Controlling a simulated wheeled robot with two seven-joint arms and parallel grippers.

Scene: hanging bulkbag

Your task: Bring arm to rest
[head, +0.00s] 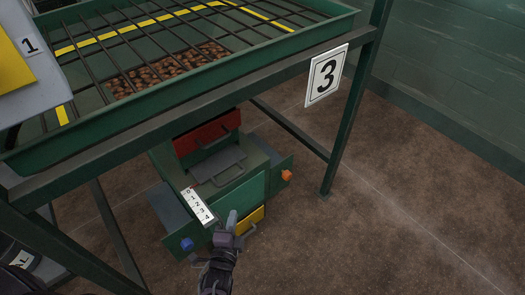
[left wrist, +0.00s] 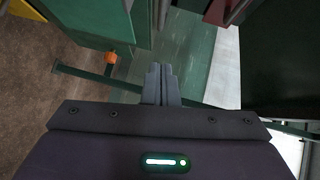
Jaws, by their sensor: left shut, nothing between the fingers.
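My left gripper (head: 232,217) reaches in from the bottom of the head view. It is in front of the green machine (head: 255,160) under the frame, close to the white number scale (head: 197,206) and the yellow part (head: 250,220). Whether it touches either cannot be told. In the left wrist view its two grey fingers (left wrist: 161,72) are together with nothing between them. My right gripper is not in view.
The machine has a red top part (head: 207,133), a blue knob (head: 187,244) and an orange knob (head: 286,175). Above it stands a green gridded hopper (head: 190,95) with brown pieces inside and a "3" sign (head: 326,74). The brown floor (head: 400,220) at right is clear.

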